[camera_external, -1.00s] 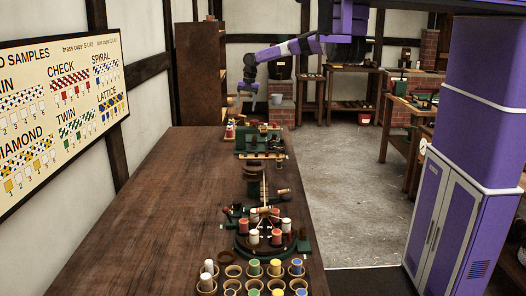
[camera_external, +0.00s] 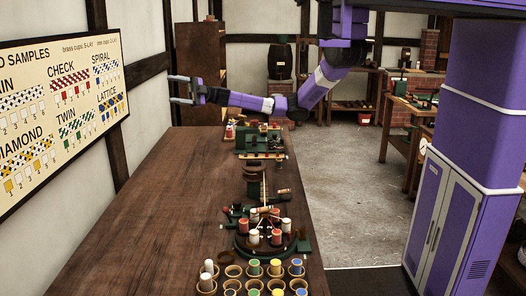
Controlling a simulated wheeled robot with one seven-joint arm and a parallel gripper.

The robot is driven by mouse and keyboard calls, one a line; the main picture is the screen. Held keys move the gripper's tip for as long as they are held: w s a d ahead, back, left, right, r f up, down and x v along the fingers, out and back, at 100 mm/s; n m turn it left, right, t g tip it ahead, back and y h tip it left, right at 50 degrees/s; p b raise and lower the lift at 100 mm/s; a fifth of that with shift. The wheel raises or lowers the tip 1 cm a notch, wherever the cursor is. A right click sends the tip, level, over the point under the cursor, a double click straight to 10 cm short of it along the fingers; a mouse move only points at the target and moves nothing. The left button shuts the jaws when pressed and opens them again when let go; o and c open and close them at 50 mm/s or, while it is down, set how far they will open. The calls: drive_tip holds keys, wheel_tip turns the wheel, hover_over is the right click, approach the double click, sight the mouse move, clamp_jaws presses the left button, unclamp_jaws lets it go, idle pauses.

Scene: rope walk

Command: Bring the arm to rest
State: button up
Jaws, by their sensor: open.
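My gripper (camera_external: 173,89) is at the end of my purple arm, raised above the far left part of the long wooden table (camera_external: 150,215). Its two fingers point left, stand apart and hold nothing. The forearm lies nearly level, and the elbow hangs over the table's far right end. The upper arm rises from there to the right toward my purple body.
A round braiding stand (camera_external: 270,243) with red and white bobbins and a row of cups (camera_external: 233,271) stand at the table's near right. A green fixture (camera_external: 255,142) is farther back. A sample board (camera_external: 60,110) hangs on the left wall. The table's left half is clear.

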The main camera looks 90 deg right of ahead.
drive_tip(key=s+a+r+m+t+h+b, duration=0.1)
drive_tip(key=s+r+m+t+h, duration=0.25)
drive_tip(key=m+t, duration=0.3)
drive_tip(key=s+a+r+m+t+h, duration=0.1)
drive_tip(key=s+r+m+t+h, duration=0.1)
drive_tip(key=s+m+t+h, duration=0.45)
drive_tip(key=s+d+f+m+g+h+b, duration=0.25)
drive_tip(key=s+f+m+g+h, duration=0.25)
drive_tip(key=s+f+m+h, duration=0.9)
drive_tip(key=s+f+n+g+y, duration=0.1)
drive_tip(key=s+f+g+y, duration=0.2)
drive_tip(key=s+f, duration=0.5)
drive_tip(key=s+f+n+g+y+b, duration=0.1)
drive_tip(key=s+f+n+g+y, duration=0.1)
drive_tip(key=s+f, duration=0.6)
drive_tip(key=s+g+y, duration=0.1)
drive_tip(key=s+y, duration=0.1)
drive_tip(key=s, duration=0.3)
drive_tip(key=shift+s+a+f+g, duration=0.15)
drive_tip(key=shift+s+a+g, duration=0.1)
drive_tip(key=shift+s+g, duration=0.1)
drive_tip(key=shift+c, duration=0.2)
